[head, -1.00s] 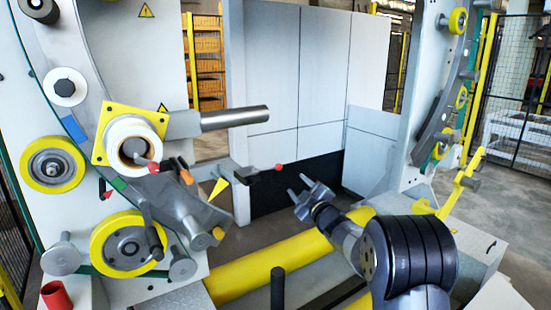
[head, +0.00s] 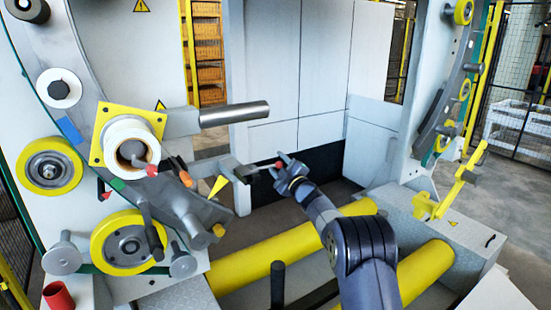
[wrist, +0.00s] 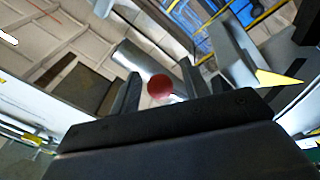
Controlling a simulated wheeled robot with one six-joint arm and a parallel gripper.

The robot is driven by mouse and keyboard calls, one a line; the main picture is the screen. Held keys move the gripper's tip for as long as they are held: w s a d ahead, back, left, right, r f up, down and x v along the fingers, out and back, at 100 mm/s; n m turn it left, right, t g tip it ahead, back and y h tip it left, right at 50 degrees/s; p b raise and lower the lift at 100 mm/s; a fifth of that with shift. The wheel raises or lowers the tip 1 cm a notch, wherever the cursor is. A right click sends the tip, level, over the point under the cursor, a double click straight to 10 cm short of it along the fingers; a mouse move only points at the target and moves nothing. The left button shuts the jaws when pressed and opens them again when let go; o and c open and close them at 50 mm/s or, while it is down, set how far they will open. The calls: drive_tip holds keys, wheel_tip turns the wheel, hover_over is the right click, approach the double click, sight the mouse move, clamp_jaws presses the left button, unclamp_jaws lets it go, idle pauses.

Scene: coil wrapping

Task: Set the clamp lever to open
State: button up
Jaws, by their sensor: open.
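A dark lever with a red ball end (head: 279,165) sticks out to the right from a grey bracket (head: 240,172) in the middle of the head view. My gripper (head: 283,161) is at the ball end, its jaws open. In the wrist view the red ball (wrist: 160,87) shows between the two spread fingers of my gripper (wrist: 160,90). I cannot tell whether a finger touches it. Most of the lever's shaft is hidden in the wrist view. A yellow pointed marker (head: 217,187) stands left of the lever; it also shows in the wrist view (wrist: 278,78).
At the left are a white roll on a yellow plate (head: 103,147), a grey cylinder (head: 235,114), another red-tipped lever (head: 151,170) and an orange-tipped handle (head: 181,170). Yellow rollers (head: 270,255) lie below my arm. Grey panels (head: 300,60) stand behind.

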drive_tip(key=shift+x, duration=0.8)
clamp_jaws()
